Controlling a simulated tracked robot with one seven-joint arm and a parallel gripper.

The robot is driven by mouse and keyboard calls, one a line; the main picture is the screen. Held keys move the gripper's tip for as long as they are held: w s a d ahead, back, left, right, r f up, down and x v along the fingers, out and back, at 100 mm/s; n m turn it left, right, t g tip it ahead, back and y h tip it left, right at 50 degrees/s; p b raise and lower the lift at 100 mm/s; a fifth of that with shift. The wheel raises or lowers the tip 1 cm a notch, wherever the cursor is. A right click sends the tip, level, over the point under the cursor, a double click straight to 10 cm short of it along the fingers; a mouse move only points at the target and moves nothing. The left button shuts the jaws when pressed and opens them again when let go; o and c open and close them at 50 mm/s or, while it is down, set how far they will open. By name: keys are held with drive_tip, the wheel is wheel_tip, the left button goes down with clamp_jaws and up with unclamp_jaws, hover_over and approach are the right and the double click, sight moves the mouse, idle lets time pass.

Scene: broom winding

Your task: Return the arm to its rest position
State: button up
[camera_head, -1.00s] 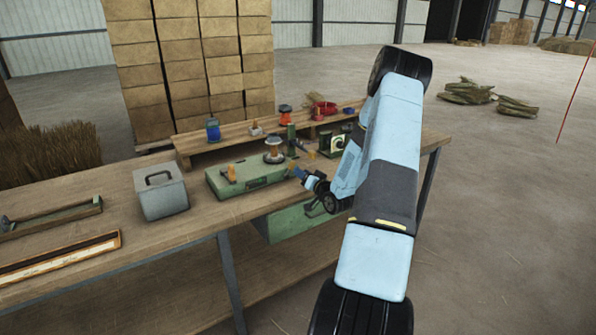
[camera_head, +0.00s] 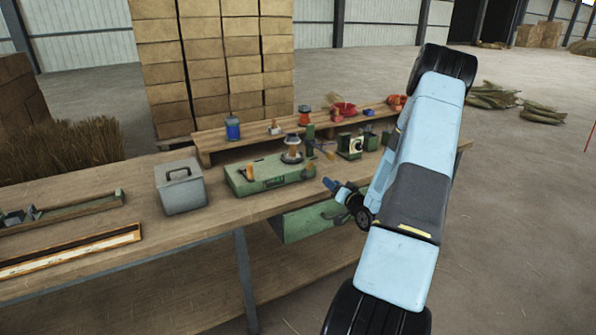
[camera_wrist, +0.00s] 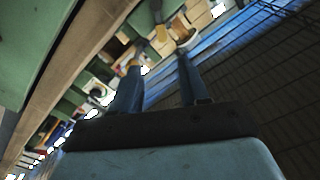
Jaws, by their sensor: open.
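My gripper (camera_head: 332,187) is at the end of my light-blue and black arm (camera_head: 400,200), in front of the workbench (camera_head: 215,230). It appears small and partly turned away in the head view, near the right end of the green machine box (camera_head: 270,174). In the wrist view my gripper (camera_wrist: 160,62) shows two dark-blue fingers spread apart, with nothing held between them. The arm hides part of the bench's right end.
A grey lidded box (camera_head: 180,187), a blue can (camera_head: 232,128) and several small items stand on the bench. A green drawer (camera_head: 308,220) hangs below the bench edge near my gripper. Open floor (camera_head: 520,230) lies to the right; stacked cartons (camera_head: 210,65) stand behind.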

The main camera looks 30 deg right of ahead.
drive_tip(key=w+a+r+n+g+h, duration=0.1)
drive_tip(key=w+a+r+n+g, duration=0.25)
drive_tip(key=a+r, duration=0.45)
drive_tip(key=s+a+r+n+g+h, duration=0.1)
drive_tip(key=s+a+r+g, duration=0.15)
drive_tip(key=r, duration=0.35)
drive_tip(key=s+a+r+g+h, duration=0.1)
drive_tip(key=s+a+r+g, duration=0.2)
drive_tip(key=r, duration=0.4)
drive_tip(key=s+a+r+g, duration=0.1)
drive_tip(key=s+a+r, duration=0.2)
drive_tip(key=s, duration=0.6)
drive_tip(key=s+a+r+n+g+y, duration=0.1)
drive_tip(key=s+a+r, duration=0.2)
drive_tip(key=s+a, duration=0.4)
drive_tip(key=s+a+r+g+y, duration=0.1)
drive_tip(key=s+a+r, duration=0.3)
drive_tip(key=s, duration=0.9)
drive_tip(key=shift+a, duration=0.95)
